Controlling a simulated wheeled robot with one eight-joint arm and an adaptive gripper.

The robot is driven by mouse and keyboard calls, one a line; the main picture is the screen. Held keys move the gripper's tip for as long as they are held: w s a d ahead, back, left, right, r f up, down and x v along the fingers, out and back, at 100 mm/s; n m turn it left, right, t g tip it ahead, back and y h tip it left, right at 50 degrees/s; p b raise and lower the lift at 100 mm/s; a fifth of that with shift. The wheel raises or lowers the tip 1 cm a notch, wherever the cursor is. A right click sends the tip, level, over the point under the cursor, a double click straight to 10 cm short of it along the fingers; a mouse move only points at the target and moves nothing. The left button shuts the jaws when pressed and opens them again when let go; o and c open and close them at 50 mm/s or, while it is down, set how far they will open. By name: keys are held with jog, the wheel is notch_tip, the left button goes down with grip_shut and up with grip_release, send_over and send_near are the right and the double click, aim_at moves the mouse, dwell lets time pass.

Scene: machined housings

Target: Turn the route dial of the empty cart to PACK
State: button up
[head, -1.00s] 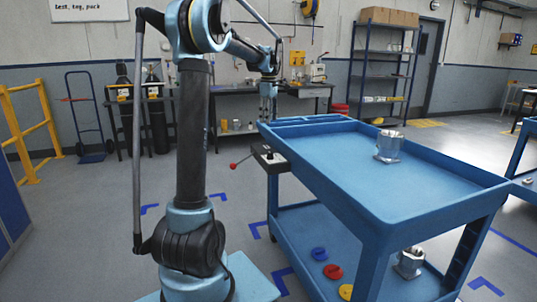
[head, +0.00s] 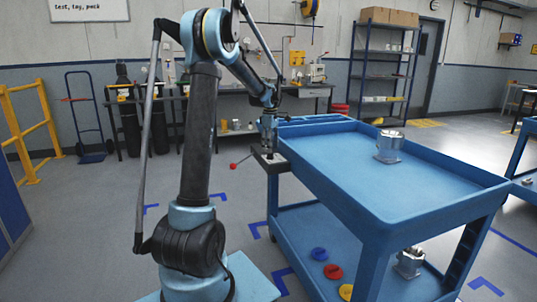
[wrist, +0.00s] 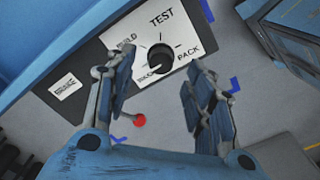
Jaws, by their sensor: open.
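The route dial is a black knob (wrist: 160,58) on a white plate with TEST at the top, PACK at the right and two partly hidden labels at the left. A pale mark on the knob seems to face the lower-left label. The plate sits on a dark box (head: 270,160) at the corner of the blue cart (head: 340,205). This cart is not bare: a metal housing (head: 389,147) stands on its top tray and another (head: 409,263) on the lower shelf. My gripper (wrist: 160,82) is open, its fingers on either side of the knob's lower part; contact is unclear.
A red-balled lever (head: 234,166) sticks out from the dial box; it also shows between my fingers in the wrist view (wrist: 139,120). Blue, red and yellow discs lie on the lower shelf. Another blue cart (head: 526,165) stands at the right edge. Floor is free left of the cart.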

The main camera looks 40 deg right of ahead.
aim_at(270, 156)
jog(key=shift+f, duration=1.8)
jog(key=shift+c, duration=0.3)
jog(key=c, duration=1)
